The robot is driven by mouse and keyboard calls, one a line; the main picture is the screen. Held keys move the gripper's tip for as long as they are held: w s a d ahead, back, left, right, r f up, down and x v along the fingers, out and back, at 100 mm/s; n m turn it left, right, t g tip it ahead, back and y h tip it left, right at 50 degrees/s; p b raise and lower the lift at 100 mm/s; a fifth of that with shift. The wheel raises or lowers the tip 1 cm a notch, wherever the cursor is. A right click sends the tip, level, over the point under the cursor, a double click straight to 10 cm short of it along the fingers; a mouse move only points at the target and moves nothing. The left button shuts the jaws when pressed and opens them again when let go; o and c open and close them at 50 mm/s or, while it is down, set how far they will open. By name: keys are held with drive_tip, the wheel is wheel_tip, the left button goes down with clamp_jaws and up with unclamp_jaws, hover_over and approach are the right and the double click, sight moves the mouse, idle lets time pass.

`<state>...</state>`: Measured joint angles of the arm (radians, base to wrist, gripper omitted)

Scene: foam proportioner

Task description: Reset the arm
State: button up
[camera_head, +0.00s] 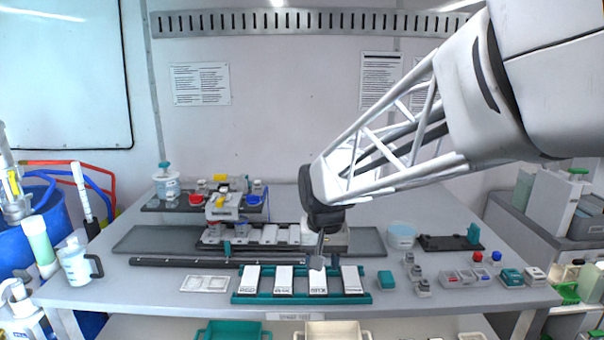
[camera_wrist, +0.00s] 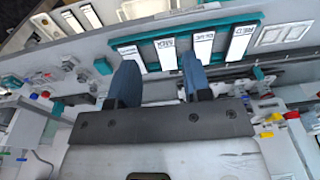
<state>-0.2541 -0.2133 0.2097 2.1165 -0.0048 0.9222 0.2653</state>
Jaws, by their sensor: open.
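My gripper (camera_wrist: 158,80) is open, its two blue fingers apart with nothing between them in the wrist view. In the head view my arm reaches in from the upper right, and its dark wrist (camera_head: 322,200) hangs over the middle of the table. The gripper's lower end there is small and sits just above or behind the teal rack (camera_head: 262,299). The rack holds several white labelled blocks (camera_head: 284,280) in a row. In the wrist view the rack (camera_wrist: 228,24) lies beyond the fingertips; whether they touch a block is unclear.
Behind the rack are a dark rail (camera_head: 170,262) and a grey tray (camera_head: 155,239) with modules. A white jug (camera_head: 75,264) is at the left. The air above the table's left side is clear.

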drive_tip(key=s+d, duration=0.7)
drive_tip(key=s, duration=0.5)
drive_tip(key=s+d+t, duration=0.1)
drive_tip(key=s+d, duration=0.6)
drive_tip(key=s, duration=0.5)
drive_tip(key=shift+d+r, duration=0.15)
